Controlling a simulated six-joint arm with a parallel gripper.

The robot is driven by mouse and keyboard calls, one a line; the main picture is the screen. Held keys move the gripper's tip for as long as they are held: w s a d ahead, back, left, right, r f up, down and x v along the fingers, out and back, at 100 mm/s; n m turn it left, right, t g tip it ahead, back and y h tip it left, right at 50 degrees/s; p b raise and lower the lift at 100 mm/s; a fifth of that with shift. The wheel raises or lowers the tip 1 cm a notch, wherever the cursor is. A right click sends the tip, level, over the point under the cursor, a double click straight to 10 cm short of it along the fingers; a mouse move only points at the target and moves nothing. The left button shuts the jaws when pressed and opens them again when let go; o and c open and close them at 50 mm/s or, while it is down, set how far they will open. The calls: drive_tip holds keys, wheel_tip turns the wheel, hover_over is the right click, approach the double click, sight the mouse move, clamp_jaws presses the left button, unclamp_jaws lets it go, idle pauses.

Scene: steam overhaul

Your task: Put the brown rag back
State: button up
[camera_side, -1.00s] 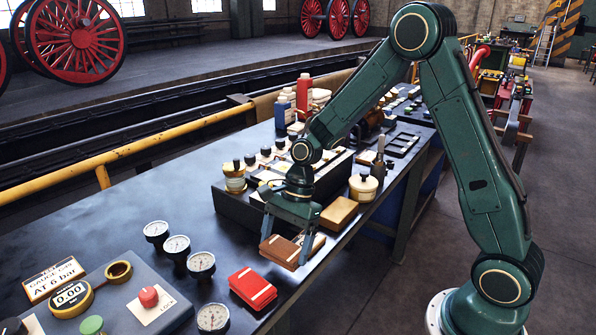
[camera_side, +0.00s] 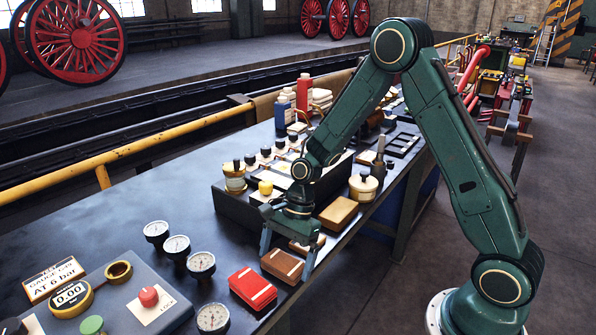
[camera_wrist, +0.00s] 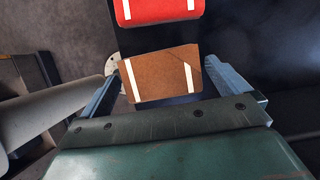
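The brown rag (camera_side: 282,265), folded with two pale stripes, lies on the bench beside the red rag (camera_side: 253,287). My gripper (camera_side: 287,260) is low over the brown rag, its fingers apart on either side of it.
Several dial gauges (camera_side: 177,247) stand left of the rags, near a grey panel (camera_side: 118,298). A tan block (camera_side: 339,213), a round lidded jar (camera_side: 363,187) and a dark box with bottles stand behind my gripper. The bench's front edge runs close beside the rags.

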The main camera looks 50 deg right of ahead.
drive_tip(key=v, duration=1.2)
idle(0.3)
drive_tip(key=shift+r, duration=0.25)
drive_tip(key=s+r+n+t+h, duration=0.2)
drive_tip(key=s+r+n, duration=0.4)
drive_tip(key=s+n, duration=0.3)
drive_tip(key=s+r+n+t+h, duration=0.2)
drive_tip(key=s+r+n, duration=0.4)
drive_tip(key=s+n, duration=0.3)
drive_tip(key=s+t, duration=0.1)
drive_tip(key=s, duration=0.2)
drive_tip(key=shift+s+r+t, duration=0.2)
drive_tip(key=shift+r+t, duration=0.1)
drive_tip(key=shift+r, duration=0.1)
